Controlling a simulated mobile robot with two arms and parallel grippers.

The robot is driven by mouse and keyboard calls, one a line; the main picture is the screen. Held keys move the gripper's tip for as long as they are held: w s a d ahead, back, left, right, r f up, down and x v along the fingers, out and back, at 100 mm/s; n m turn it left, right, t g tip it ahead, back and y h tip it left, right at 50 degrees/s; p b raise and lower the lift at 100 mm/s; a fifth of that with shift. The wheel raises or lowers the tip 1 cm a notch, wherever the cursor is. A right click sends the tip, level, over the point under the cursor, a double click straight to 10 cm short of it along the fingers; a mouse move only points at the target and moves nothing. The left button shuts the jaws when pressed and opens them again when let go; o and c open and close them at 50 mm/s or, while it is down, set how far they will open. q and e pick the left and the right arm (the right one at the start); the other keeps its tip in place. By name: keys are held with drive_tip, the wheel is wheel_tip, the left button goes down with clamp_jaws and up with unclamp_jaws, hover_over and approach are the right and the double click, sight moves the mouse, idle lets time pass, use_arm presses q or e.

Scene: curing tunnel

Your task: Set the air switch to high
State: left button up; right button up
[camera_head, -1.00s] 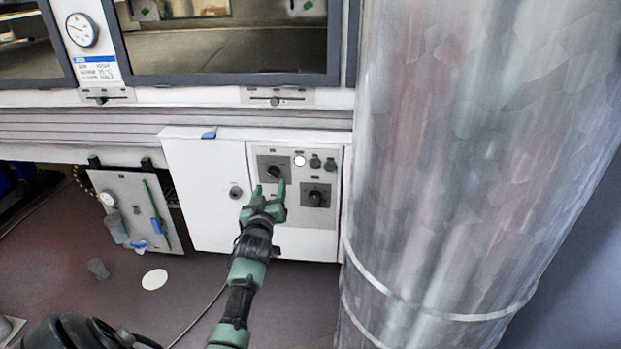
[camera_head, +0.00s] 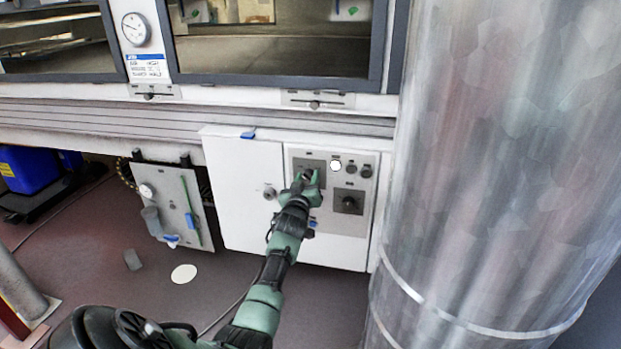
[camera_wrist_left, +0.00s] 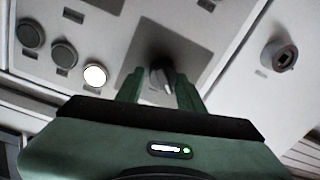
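The control panel (camera_head: 330,219) on the white cabinet carries two dark rotary knobs on grey plates. The labels are too small to read, so I cannot tell which is the air switch. My left gripper (camera_head: 308,180) is at the upper left knob and mostly hides it. In the left wrist view, this upper knob (camera_wrist_left: 162,74) with its pale pointer sits between the two green fingers of the left gripper (camera_wrist_left: 160,90), with gaps visible, so the gripper looks open around it. The lower right knob (camera_head: 349,203) is free. My right gripper is not in view.
A lit white lamp (camera_head: 335,165) and two dark round buttons sit right of the upper knob. A door latch (camera_head: 269,192) is to its left. The large metal duct (camera_head: 490,150) stands close on the right. An oven window ledge runs above the cabinet.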

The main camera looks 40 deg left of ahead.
use_arm(q)
clamp_jaws()
